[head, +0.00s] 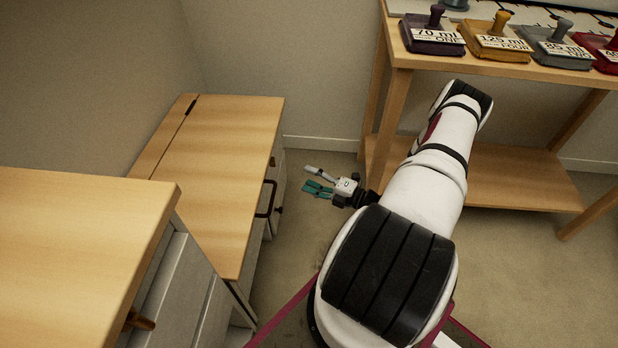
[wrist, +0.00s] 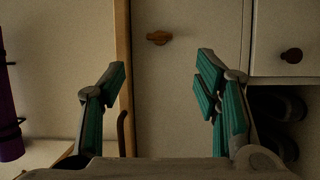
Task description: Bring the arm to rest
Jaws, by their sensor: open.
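My gripper (head: 319,181) hangs at the end of my arm in the middle of the head view, over the floor between the low wooden-topped cabinet and the wooden table. Its teal-padded fingers point left toward the cabinet front. In the wrist view my gripper (wrist: 160,88) has its two fingers spread wide apart with nothing between them. Behind the fingers is a pale cabinet front with a round wooden knob (wrist: 159,38).
The low cabinet (head: 215,165) has a dark handle (head: 266,199) sticking out near my gripper. A nearer cabinet (head: 75,225) stands at lower left. The table (head: 400,58) at upper right carries labelled blocks, including a purple one (head: 432,38). Bare floor (head: 315,225) lies between.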

